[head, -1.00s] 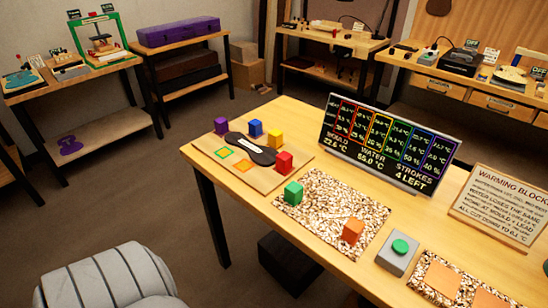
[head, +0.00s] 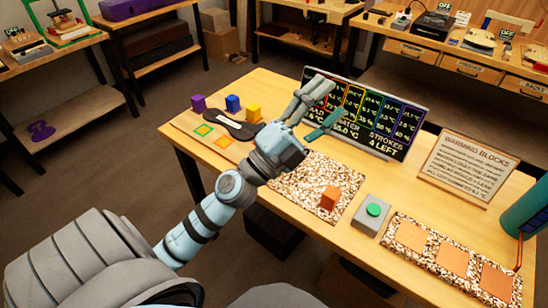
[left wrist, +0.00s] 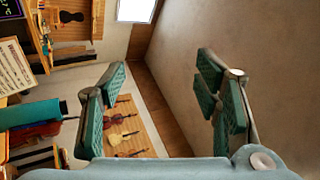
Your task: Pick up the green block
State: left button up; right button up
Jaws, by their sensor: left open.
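The green block is not visible now. My left arm covers the place by the upper left of the speckled mat (head: 320,170) where it stood in the earlier head view. My left gripper (head: 322,103) is open above the bench, in front of the black display board, with nothing between its fingers. In the left wrist view the open gripper (left wrist: 160,85) points away from the bench toward a wall and floor, and no block shows between the fingers. My right gripper is not in view.
An orange block (head: 330,198) stands on the mat. Purple (head: 198,103), blue (head: 233,103) and yellow (head: 253,112) blocks stand around a violin-shaped plate (head: 232,126). The display board (head: 400,130), a green button (head: 374,210), a sign (head: 468,168) and a teal cylinder (head: 528,212) are nearby.

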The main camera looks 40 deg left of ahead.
pick_arm(q)
jog(key=d+f+m+g+h, duration=0.35)
jog(key=m+g, duration=0.25)
jog(key=m, duration=0.3)
jog(key=d+f+m+g+h, duration=0.2)
jog(key=d+m+g+h, duration=0.15)
jog(key=m+g, duration=0.45)
jog(key=w+a+f+m+g+y, duration=0.1)
jog(key=w+a+f+m+y, duration=0.1)
jog(key=a+f+y, duration=0.4)
jog(key=s+a+f+n+g+y, duration=0.15)
jog(key=a+y, duration=0.25)
jog(key=a, duration=0.4)
jog(key=s+a+f+n+g+y, duration=0.1)
jog(key=a+f+n+g+y, duration=0.15)
jog(key=a+y, duration=0.45)
jog(key=w+f+b, duration=0.1)
jog(key=f+b, duration=0.1)
jog(key=w+a+f+h+b, duration=0.1)
jog(key=f+b, duration=0.2)
jog(key=w+a+f+h+b, duration=0.1)
jog(key=f+b, duration=0.2)
jog(key=shift+w+f+m+t, duration=0.2)
jog(key=shift+m+t, duration=0.1)
jog(key=shift+m, duration=0.1)
jog(key=x, duration=0.3)
jog(key=b+x, duration=0.1)
jog(key=shift+s+d+f, duration=0.1)
jog(key=shift+d+f, duration=0.3)
jog(key=c, duration=1.2)
